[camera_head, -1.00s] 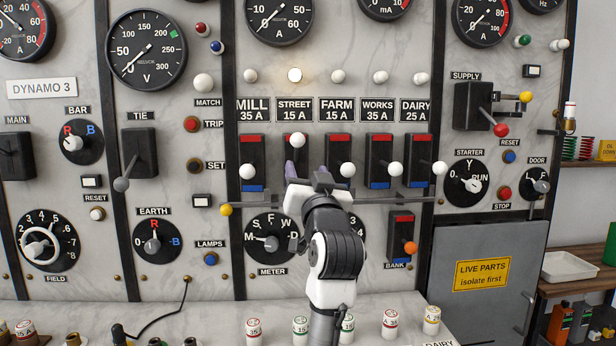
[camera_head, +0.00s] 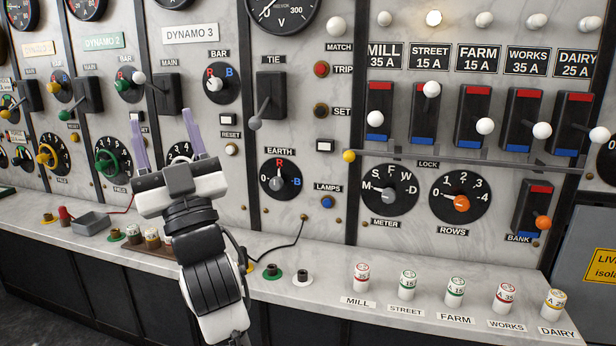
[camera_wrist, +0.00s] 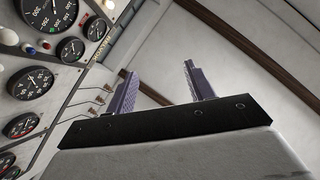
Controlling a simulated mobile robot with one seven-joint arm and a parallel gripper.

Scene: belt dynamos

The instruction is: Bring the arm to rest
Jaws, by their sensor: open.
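My gripper (camera_head: 172,138) is raised in front of the switchboard, over the shelf, left of the middle of the head view. Its two purple fingers point up and stand apart with nothing between them. In the head view it partly covers the field dial under the Dynamo 3 label. The wrist view shows the same open gripper (camera_wrist: 160,92) with the ceiling behind it and round gauges at the left. No part of the gripper appears to touch the board.
The switchboard's shelf (camera_head: 330,318) runs along below, with several fuses, including the Mill fuse (camera_head: 362,277), standing on it. Feeder switches and the lock bar (camera_head: 450,160) stick out at right. A black cable (camera_head: 280,246) hangs to the shelf.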

